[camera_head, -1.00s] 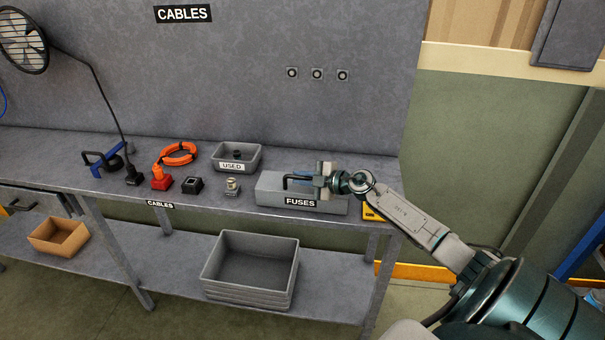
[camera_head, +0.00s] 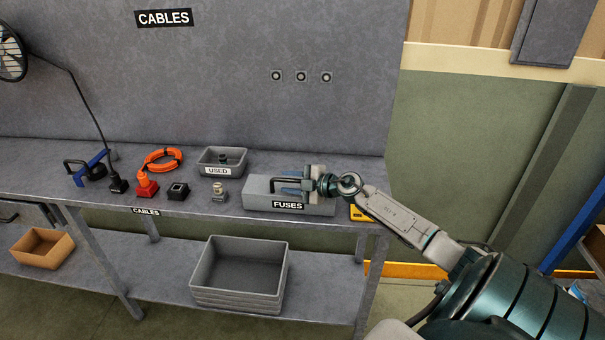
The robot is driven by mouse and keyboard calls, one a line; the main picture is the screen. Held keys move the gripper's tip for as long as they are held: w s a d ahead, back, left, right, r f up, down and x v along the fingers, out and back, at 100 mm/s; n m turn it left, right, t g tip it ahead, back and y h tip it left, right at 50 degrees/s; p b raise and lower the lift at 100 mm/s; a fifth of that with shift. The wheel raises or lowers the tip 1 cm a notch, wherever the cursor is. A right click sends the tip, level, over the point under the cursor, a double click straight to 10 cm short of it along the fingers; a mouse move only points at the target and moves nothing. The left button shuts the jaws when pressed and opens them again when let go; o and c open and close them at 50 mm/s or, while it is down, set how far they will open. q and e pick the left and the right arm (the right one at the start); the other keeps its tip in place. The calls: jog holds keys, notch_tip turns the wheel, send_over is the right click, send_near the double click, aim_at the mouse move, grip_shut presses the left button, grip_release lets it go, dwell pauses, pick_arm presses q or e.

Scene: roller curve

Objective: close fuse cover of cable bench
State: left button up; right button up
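The grey fuse box (camera_head: 257,200) stands on the bench top near its right end, with a "FUSES" label (camera_head: 288,205) on its front. Its top looks flat and lying down, with a black bar handle (camera_head: 284,181) on it. My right gripper (camera_head: 295,184) comes in from the right, low over the box top, with its bluish fingers around or beside the right part of the handle. The gap between the fingers and any grip on the handle are too small to tell. The gripper hides the right part of the top. My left gripper is not in view.
On the bench (camera_head: 110,212), left of the box, are a grey "USED" bin (camera_head: 222,170), an orange cable coil (camera_head: 163,159), a red plug (camera_head: 146,187) and small connectors. A yellow item (camera_head: 358,214) lies at the right edge. A large grey crate (camera_head: 240,303) is on the lower shelf.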

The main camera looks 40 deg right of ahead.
jog(key=v, duration=0.5)
jog(key=shift+s+r, duration=0.1)
jog(key=shift+s, duration=0.15)
jog(key=shift+p+v, duration=2.4)
jog(key=shift+p, duration=0.95)
